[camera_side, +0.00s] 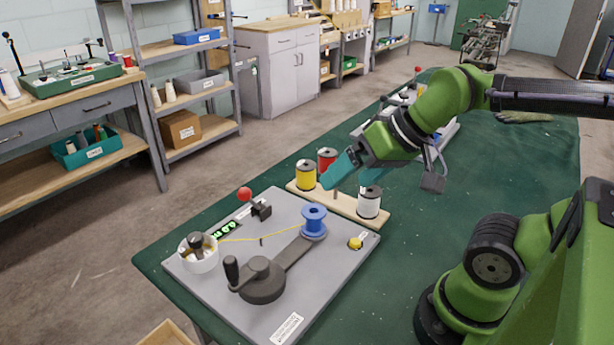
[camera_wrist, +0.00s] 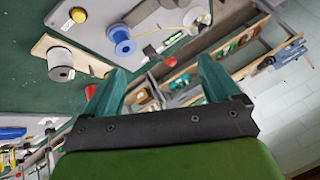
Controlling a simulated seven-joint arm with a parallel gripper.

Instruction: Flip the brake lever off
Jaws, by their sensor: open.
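The brake lever (camera_side: 244,194) has a red ball knob and rises from a small black block (camera_side: 261,209) at the back of the grey winding panel (camera_side: 330,263). In the side view it leans up and to the left. A small red spot near the panel's edge in the wrist view (camera_wrist: 150,51) looks like its knob. My gripper (camera_side: 348,178) has teal fingers, open and empty, above the spool rack, to the right of the lever and apart from it. The fingers also show in the wrist view (camera_wrist: 160,66).
A wooden rack (camera_side: 340,204) carries yellow (camera_side: 306,175), red (camera_side: 326,159) and white (camera_side: 369,202) spools beneath my gripper. A yellow thread runs between cup and blue spool.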

